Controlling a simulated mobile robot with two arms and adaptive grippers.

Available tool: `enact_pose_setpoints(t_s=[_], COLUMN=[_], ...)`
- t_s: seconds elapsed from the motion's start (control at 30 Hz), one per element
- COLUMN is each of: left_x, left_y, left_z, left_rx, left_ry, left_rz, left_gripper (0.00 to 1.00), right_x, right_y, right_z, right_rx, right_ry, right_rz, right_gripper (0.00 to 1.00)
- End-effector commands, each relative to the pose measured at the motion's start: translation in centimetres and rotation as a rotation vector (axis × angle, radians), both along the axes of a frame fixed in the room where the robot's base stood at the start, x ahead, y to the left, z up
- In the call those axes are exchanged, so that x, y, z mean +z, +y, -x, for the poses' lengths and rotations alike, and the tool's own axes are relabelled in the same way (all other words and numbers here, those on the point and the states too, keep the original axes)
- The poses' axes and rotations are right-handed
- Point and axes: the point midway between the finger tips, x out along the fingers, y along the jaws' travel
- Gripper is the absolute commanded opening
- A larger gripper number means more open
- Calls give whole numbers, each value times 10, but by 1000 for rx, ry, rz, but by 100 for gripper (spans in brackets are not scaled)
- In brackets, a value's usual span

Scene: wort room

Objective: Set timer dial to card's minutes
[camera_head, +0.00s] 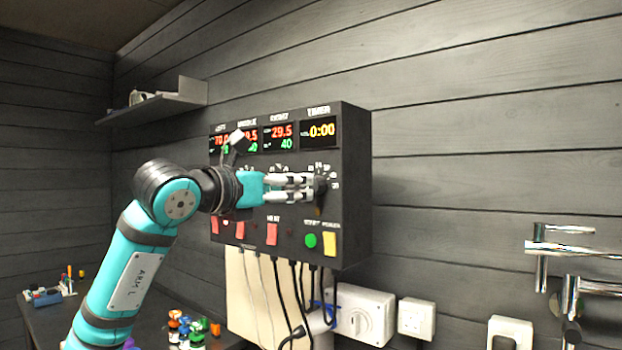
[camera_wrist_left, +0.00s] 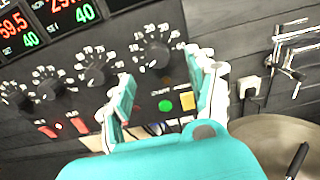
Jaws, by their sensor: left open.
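The timer dial (camera_wrist_left: 155,55) is a black knob ringed by white numbers on the dark control panel (camera_head: 352,200). It also shows in the head view (camera_head: 321,192), partly covered by my fingers. The timer display (camera_head: 320,131) above it reads 0:00. My left gripper (camera_head: 310,187) is open and empty, its fingertips close to the dial. In the left wrist view the dial lies beyond the gap between the fingertips (camera_wrist_left: 168,82), towards the top; contact cannot be told. I cannot make out the card. My right gripper is not in view.
A green button (camera_head: 311,241) and a yellow button (camera_head: 330,244) sit below the dial, with red switches (camera_head: 272,234) to the left. More dials (camera_wrist_left: 97,72) line the panel. Cables hang underneath. Chrome pipework (camera_head: 570,260) is on the right wall.

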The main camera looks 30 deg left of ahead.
Motion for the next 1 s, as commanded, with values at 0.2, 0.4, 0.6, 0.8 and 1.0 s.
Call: enact_pose_setpoints(t_s=[0.2, 0.4, 0.6, 0.8, 1.0], left_x=[2, 1, 0, 0, 0], left_y=[-3, -5, -5, -5, -5], left_z=[-43, -65, -70, -70, -69], left_rx=[0, 0, 1, 1, 1], left_ry=[3, 0, 0, 0, -1], left_rz=[2, 0, 0, -1, -1], left_gripper=[58, 58, 58, 54, 28], right_x=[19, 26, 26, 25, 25], right_y=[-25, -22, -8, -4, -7], right_z=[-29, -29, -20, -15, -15], right_rx=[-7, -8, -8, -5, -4], right_ry=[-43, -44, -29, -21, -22], right_rz=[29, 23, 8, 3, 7], right_gripper=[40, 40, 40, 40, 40])
